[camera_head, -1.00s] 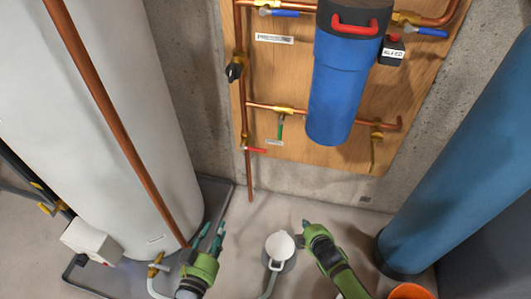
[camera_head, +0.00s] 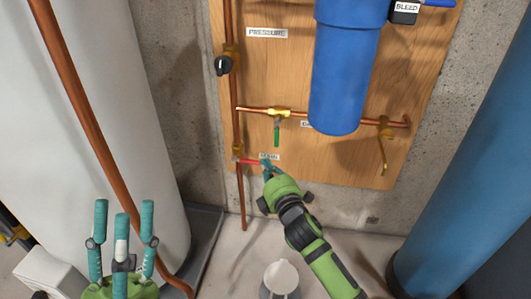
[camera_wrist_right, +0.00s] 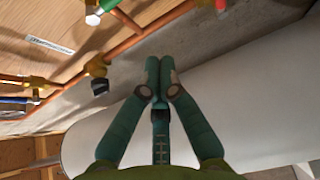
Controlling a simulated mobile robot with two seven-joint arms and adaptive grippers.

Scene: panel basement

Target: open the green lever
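The green lever (camera_head: 277,134) hangs straight down from a brass valve (camera_head: 279,113) on the horizontal copper pipe. It also shows at the top of the right wrist view (camera_wrist_right: 107,5).
A blue filter housing (camera_head: 345,75) stands right of the green lever. A black knob (camera_head: 223,65) is on the vertical pipe. A white tank (camera_head: 110,120) fills the left, a blue tank (camera_head: 470,190) the right.

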